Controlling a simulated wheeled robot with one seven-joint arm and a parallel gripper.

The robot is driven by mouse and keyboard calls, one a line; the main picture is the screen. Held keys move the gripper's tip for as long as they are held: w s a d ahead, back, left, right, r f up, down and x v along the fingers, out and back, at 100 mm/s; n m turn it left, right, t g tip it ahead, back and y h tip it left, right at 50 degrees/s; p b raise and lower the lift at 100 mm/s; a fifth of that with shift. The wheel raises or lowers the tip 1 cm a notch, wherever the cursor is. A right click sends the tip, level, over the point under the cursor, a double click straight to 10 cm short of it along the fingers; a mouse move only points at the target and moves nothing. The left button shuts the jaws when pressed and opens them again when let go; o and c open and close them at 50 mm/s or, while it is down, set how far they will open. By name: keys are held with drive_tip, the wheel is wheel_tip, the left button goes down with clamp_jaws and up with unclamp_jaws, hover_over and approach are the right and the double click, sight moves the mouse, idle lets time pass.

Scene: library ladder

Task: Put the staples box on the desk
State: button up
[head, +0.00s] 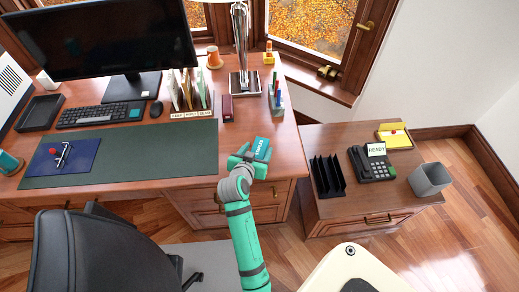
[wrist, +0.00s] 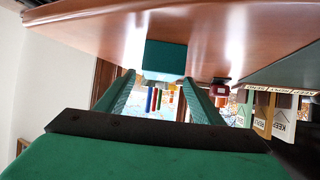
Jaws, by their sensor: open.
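The staples box (head: 262,147) is a small teal box with a white label, at the front right of the wooden desk (head: 284,140). It appears to rest on the desktop. My gripper (head: 250,156) is at the desk's front edge, right beside the box. In the wrist view, which is upside down, the box (wrist: 165,58) sits against the desk surface (wrist: 100,35), at the tips of the two green fingers (wrist: 159,82). The fingers are apart, and I see no clear grip on the box.
Behind the box stand a pen holder (head: 276,101), a dark red box (head: 227,108) and a lamp (head: 243,80). A green desk mat (head: 130,150) lies to the left. A black chair (head: 100,255) is in front. A side cabinet (head: 310,145) with a phone (head: 374,165) stands right.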

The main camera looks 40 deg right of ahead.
drive_tip(key=v, duration=1.1)
drive_tip(key=shift+a, duration=0.2)
drive_tip(key=s+a+f+n+t+y, duration=0.3)
drive_tip(key=a+f+n, duration=0.1)
drive_tip(key=a, duration=0.5)
drive_tip(key=s+a+f+n+t+y, duration=0.2)
drive_tip(key=s+a+f+n+t, duration=0.15)
drive_tip(key=a, duration=0.65)
drive_tip(key=s+a+r+n+t+y, duration=0.1)
drive_tip(key=s+a+r+n+y, duration=0.1)
drive_tip(key=s+a, duration=0.4)
drive_tip(key=s+a+r+n+t+y, duration=0.2)
drive_tip(key=s+a+r, duration=0.3)
drive_tip(key=s, duration=0.5)
drive_tip(key=shift+a+r+n+y, duration=0.35)
drive_tip(key=shift+a+n+y, duration=0.1)
drive_tip(key=shift+a+y, duration=0.45)
